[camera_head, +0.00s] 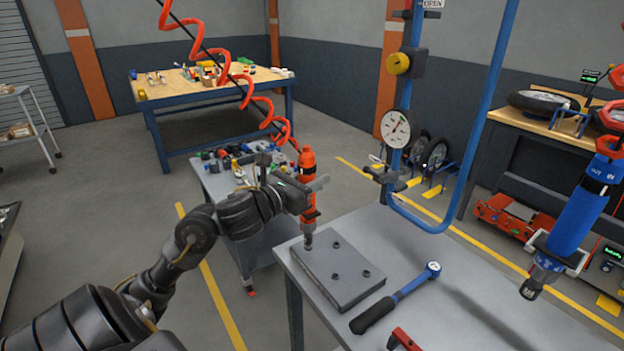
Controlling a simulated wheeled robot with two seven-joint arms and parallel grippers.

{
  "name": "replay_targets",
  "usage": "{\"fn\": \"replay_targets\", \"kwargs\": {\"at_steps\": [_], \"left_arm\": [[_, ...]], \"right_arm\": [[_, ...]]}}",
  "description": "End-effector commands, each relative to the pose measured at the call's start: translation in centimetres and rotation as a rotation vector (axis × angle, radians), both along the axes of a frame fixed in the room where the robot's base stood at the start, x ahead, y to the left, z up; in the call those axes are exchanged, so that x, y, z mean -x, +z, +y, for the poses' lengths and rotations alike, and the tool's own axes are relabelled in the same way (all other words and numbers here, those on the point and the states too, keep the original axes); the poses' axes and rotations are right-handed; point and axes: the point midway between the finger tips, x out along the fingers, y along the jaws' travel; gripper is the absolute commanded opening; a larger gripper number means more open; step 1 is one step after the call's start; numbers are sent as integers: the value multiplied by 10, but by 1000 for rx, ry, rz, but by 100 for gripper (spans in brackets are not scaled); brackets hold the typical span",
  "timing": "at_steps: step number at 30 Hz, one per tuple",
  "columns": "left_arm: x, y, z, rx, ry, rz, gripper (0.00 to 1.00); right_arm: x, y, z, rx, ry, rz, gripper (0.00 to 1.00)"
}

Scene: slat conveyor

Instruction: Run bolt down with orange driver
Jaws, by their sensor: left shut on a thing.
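The orange driver (308,165) stands upright, hanging below a coiled red hose. My left gripper (304,190) is shut around its body. The driver's dark tip (308,241) points down at the back left corner of a grey plate (352,290) on the table. The tip covers whatever bolt is there, and I cannot tell whether it touches. Several dark bolts show on the plate, one near the back (336,244), one near the middle (336,275) and one at the right (366,273). My right gripper is not in view.
A blue-headed torque wrench (398,297) lies right of the plate. A red-handled tool (403,339) lies at the front edge. A blue driver (583,212) hangs at the right. A blue post with a dial gauge (396,128) stands behind the table. A tool cart (229,194) stands behind my arm.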

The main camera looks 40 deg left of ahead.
Motion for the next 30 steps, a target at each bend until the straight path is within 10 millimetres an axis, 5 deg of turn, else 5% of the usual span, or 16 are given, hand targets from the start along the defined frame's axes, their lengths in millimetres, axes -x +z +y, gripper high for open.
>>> {"fn": "replay_targets", "kwargs": {"at_steps": [13, 30], "left_arm": [[0, 8, 0, -2, 0, 0, 0], [0, 53, 0, -2, 0, 0, 0]], "right_arm": [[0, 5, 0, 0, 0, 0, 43], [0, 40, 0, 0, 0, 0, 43]]}}
